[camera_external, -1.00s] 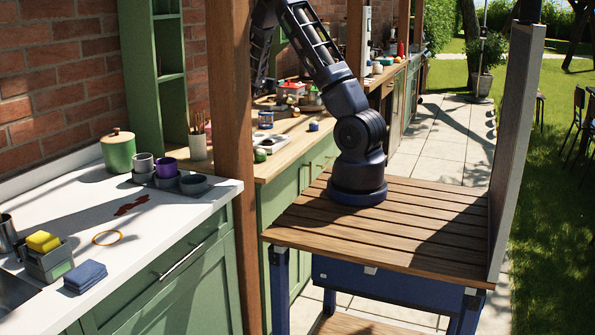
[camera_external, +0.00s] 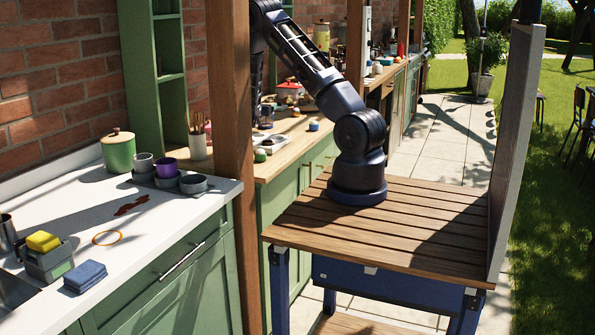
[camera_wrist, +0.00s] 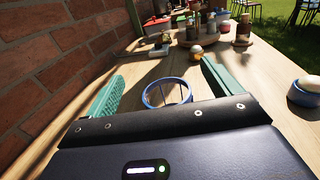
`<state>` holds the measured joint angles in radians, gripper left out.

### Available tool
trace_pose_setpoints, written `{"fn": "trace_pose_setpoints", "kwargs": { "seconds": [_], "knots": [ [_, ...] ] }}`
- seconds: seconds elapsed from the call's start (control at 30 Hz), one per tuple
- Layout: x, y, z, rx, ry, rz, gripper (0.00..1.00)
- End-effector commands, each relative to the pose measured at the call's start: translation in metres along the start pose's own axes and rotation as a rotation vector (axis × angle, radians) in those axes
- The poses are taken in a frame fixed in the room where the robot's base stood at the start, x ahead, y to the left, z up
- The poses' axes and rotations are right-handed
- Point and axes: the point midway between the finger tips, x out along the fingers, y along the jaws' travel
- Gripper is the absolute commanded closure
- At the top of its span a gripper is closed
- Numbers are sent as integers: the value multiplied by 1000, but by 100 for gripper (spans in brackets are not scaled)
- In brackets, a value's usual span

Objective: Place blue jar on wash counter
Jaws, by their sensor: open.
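A round, open vessel with a blue rim, which looks like the blue jar (camera_wrist: 148,101), stands on the wooden counter in the wrist view. My gripper (camera_wrist: 164,76) is open, with its green fingers on either side of the jar and gaps between. The jar's lower part is hidden behind the gripper body. In the external view my arm reaches over the wooden counter, and the wooden post hides part of it. The white wash counter (camera_external: 165,228) is at the left of the external view, with a sink at its near left corner.
A small blue cup holding an egg-like item (camera_wrist: 306,92) stands right of my gripper. A brick wall runs along the left.

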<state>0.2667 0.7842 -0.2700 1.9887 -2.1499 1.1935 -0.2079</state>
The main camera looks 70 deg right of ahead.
Motion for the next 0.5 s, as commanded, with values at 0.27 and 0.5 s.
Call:
{"fn": "trace_pose_setpoints", "kwargs": {
  "seconds": [0.27,0.5],
  "knots": [
    [0,0,-39,-2,0,0,10],
    [3,0,-46,-1,0,0,10]
  ]
}}
